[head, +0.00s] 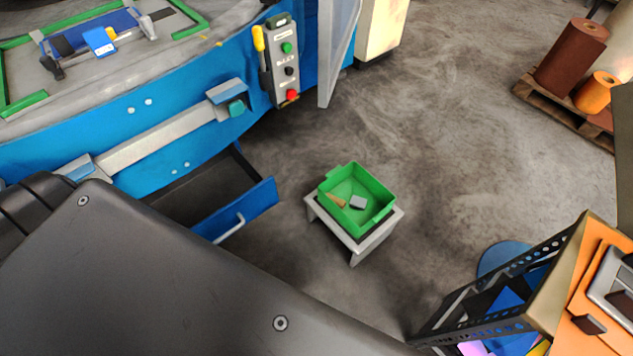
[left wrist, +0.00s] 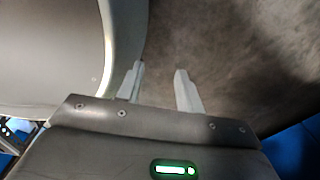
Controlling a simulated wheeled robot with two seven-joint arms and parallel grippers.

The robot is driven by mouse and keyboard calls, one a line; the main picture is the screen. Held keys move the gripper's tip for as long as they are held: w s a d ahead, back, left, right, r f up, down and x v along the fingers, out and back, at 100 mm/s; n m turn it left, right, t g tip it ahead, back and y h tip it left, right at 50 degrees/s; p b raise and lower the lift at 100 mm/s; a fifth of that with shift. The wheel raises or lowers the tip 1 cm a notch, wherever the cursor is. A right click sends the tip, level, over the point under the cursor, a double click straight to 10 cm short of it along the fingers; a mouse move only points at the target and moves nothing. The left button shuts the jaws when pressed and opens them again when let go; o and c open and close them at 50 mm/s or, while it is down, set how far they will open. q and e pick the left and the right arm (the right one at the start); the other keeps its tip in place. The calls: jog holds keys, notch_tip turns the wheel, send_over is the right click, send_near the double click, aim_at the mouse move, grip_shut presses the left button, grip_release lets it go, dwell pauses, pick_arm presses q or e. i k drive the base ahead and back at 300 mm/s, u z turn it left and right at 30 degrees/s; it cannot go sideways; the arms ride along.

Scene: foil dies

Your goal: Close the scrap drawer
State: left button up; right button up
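The scrap drawer (head: 240,212) is pulled out from the lower part of the blue machine. It has a blue front with a light grey bar handle (head: 229,228) and a dark inside that looks empty where I can see it. My dark arm covers its left part in the head view. My left gripper (left wrist: 160,75) shows in the left wrist view with its two pale fingers apart and nothing between them, above the grey floor. Neither gripper shows in the head view. The right gripper is not in any view.
A small grey stool (head: 361,241) with a green bin (head: 378,219) holding small pieces stands right of the drawer. A dark rack (head: 480,335) is at lower right. A pallet (head: 553,104) with rolls is at upper right. Open floor lies between.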

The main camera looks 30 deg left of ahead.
aim_at(214, 200)
jog(key=u, duration=0.35)
jog(key=k, duration=0.85)
jog(key=z, duration=1.15)
